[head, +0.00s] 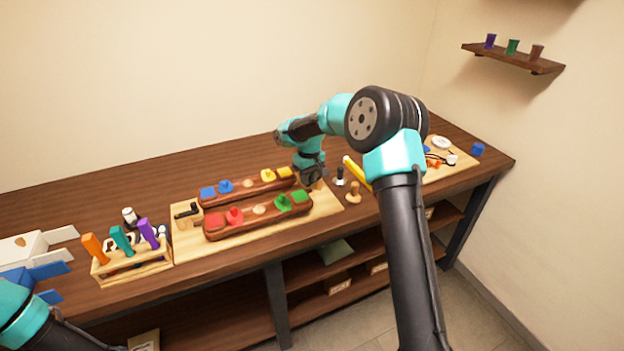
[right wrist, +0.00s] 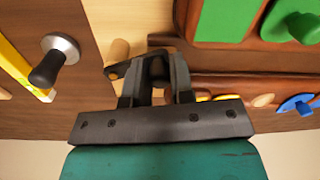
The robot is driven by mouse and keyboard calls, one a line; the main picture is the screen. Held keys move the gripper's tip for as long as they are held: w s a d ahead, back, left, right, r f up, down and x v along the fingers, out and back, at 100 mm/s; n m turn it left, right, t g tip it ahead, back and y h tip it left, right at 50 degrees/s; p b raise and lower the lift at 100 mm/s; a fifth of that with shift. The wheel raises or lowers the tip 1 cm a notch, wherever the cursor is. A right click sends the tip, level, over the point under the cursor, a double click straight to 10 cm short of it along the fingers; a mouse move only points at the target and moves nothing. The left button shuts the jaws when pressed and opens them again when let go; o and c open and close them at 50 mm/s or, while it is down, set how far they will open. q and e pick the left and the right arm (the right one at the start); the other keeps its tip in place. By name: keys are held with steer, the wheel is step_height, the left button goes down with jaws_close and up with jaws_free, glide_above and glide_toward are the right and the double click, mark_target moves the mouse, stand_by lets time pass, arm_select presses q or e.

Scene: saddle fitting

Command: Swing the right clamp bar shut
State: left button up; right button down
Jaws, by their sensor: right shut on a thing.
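The right clamp bar (right wrist: 120,70) is a dark piece beside a light wooden post (right wrist: 119,50) in the right wrist view. My right gripper (right wrist: 158,68) is shut on it, and the fingers hide much of the bar. In the head view my right gripper (head: 312,180) is at the right end of the light wooden board (head: 328,208), by the ends of two brown wooden rails, and the bar there is mostly hidden. The left clamp bar (head: 187,211) is dark, at the board's left end. Only part of my left arm shows at the lower left; its gripper is out of view.
The front rail carries red (head: 235,217) and green (head: 284,203) pieces; the rear one carries blue (head: 225,186) and yellow pieces. A tool rack (head: 133,266) is at left.

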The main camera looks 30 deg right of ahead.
steer(key=shift+w+a+m, duration=0.1)
steer(key=shift+w+m, duration=0.45)
steer(key=shift+m, duration=0.6)
steer(key=shift+w+a+m, duration=0.1)
steer(key=shift+w+m, duration=0.4)
steer(key=shift+m, duration=0.65)
steer(key=c, duration=1)
jaws_free()
steer(key=shift+d+r, duration=0.1)
step_height(320, 180, up, 17)
steer(key=shift+d, duration=0.35)
